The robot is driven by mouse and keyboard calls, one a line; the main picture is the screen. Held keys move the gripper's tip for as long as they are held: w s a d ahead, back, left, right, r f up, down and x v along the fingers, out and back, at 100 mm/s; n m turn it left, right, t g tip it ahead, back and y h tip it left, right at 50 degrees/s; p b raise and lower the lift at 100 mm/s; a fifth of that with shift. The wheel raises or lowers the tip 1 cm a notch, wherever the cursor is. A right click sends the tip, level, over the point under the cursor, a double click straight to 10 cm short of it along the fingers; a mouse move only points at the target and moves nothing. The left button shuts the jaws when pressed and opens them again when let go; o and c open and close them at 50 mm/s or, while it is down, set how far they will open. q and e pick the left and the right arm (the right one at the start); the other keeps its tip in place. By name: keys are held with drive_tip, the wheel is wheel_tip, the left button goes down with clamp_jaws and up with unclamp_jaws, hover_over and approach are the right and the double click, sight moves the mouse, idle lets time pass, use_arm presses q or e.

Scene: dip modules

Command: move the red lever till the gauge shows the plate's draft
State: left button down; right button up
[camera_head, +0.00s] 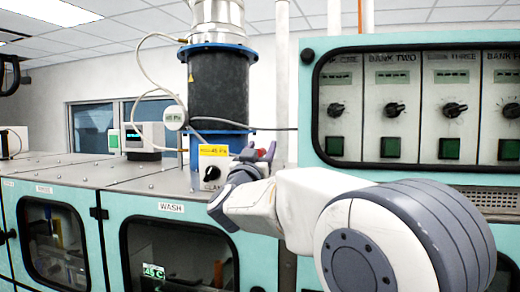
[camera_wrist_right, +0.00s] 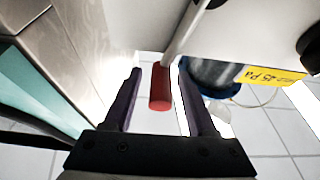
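The red lever (camera_wrist_right: 160,90) is a red grip on a thin pale rod; it shows in the right wrist view between my right gripper's fingers. My right gripper (camera_wrist_right: 159,72) is open, with a finger on each side of the grip and gaps to both. In the head view my right gripper (camera_head: 259,153) is beside the black duct, and the lever is mostly hidden by it. The round gauge (camera_head: 174,118) hangs left of the duct and shows a number in Pa, too small to read surely. The yellow plate (camera_head: 213,151) bears a Pa figure, perhaps 45. My left gripper is out of view.
A black duct (camera_head: 219,88) with blue flanges stands behind the lever. A black knob (camera_head: 212,173) sits under the plate. A green cabinet (camera_head: 306,145) with several knobs stands at the right. A long bench top (camera_head: 95,175) runs left.

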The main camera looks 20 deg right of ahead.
drive_tip(key=b+v, duration=0.5)
drive_tip(key=v, duration=0.5)
drive_tip(key=shift+s+a+b, duration=0.15)
drive_tip(key=shift+s+b, duration=0.05)
drive_tip(key=shift+b, duration=0.15)
